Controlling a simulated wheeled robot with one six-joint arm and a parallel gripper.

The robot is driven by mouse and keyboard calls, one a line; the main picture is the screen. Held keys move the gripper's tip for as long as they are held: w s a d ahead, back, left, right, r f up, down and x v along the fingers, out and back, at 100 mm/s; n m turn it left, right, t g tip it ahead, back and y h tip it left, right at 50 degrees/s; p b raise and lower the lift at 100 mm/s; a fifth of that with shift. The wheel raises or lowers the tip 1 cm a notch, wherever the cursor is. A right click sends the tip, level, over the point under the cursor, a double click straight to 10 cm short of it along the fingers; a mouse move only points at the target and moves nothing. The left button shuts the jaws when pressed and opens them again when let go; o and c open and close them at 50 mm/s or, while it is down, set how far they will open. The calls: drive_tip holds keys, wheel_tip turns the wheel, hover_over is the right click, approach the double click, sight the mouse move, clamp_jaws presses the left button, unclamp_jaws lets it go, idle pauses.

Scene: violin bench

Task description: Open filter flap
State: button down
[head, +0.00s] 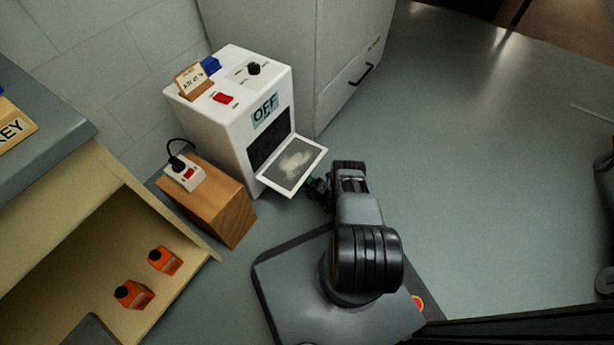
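The filter flap (298,164) is a white-framed panel with a grey, dusty-looking inner face. It hangs open, tilted outward from the front of a white machine (219,136) marked OFF. A dark opening (266,148) shows behind it. My gripper (318,190) is at the right edge of the flap, close to its outer corner. The fingers are small, dark and partly hidden by my wrist, so I cannot tell whether they touch the flap or are open or shut.
A wooden block (222,205) with a white plugged-in socket (186,173) stands left of the machine. A grey cabinet (335,60) stands behind it. A shelf at left holds two orange bottles (134,294).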

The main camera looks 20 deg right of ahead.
idle(0.4)
drive_tip(key=c, duration=1.2)
unclamp_jaws()
drive_tip(key=shift+d+r, duration=0.1)
